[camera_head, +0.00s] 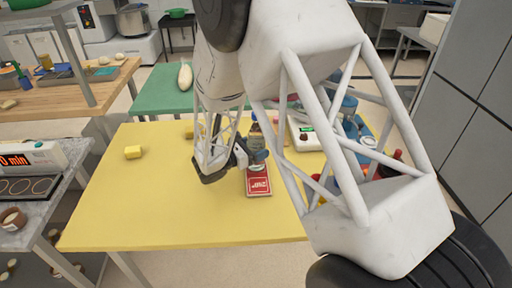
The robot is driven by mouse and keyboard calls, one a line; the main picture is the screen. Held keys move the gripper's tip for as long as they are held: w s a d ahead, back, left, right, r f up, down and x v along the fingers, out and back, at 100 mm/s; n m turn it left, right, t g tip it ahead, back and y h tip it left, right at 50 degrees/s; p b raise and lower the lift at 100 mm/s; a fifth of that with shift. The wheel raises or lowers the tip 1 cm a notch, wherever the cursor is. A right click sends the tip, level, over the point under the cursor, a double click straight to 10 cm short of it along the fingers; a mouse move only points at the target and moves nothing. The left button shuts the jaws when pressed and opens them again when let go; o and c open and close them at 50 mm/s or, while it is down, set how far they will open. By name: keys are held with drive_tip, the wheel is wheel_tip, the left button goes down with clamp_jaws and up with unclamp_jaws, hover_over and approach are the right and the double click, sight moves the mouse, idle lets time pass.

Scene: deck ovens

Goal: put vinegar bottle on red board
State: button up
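The red board (258,185) lies flat on the yellow table, with white print on it and a pale edge. A dark bottle with a pale label (256,131), which looks like the vinegar bottle, shows just beyond the board's far end. My gripper (250,156) is low over the table, at the far end of the board and beside the bottle. My arm's links cover part of this area. The fingers are too small and partly hidden, so I cannot tell whether they are open or touch the bottle.
A white scale (304,134) with a green display stands right of the bottle. Several bottles and red items stand at the table's right, partly behind my arm. The front left of the yellow table (160,215) is clear.

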drive_tip(key=shift+o, duration=0.8)
drive_tip(key=shift+r, duration=0.15)
drive_tip(key=v, duration=1.2)
idle(0.4)
